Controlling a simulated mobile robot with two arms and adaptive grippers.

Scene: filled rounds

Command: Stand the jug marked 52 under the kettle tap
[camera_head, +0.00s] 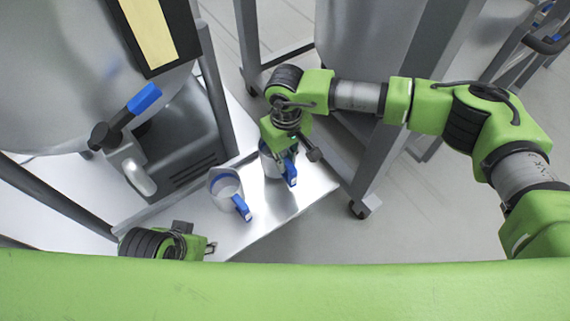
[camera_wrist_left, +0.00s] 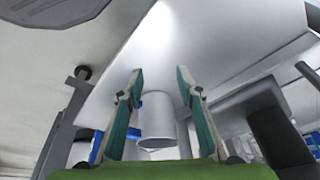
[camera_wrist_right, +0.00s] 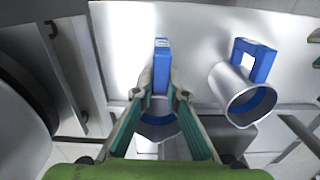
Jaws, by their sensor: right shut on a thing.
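Two metal jugs with blue handles stand on the steel bench. One jug (camera_head: 225,187) is nearer the tap; it also shows at right in the right wrist view (camera_wrist_right: 225,82). My right gripper (camera_head: 289,150) is shut on the blue handle (camera_wrist_right: 161,62) of the other jug (camera_head: 271,167), partly hiding it. I cannot read a number on either. My left gripper (camera_head: 208,247) is at the bench's front edge, open and empty; in the left wrist view a jug (camera_wrist_left: 157,120) appears beyond its fingers. The kettle tap (camera_head: 130,160) has a blue lever and hangs left of the jugs.
The kettle (camera_head: 60,70) fills the upper left, with a grey box (camera_head: 190,150) beside the tap. The bench (camera_head: 265,215) is bare in front of the jugs. Frame legs and another vessel (camera_head: 365,40) stand behind and right of my right arm.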

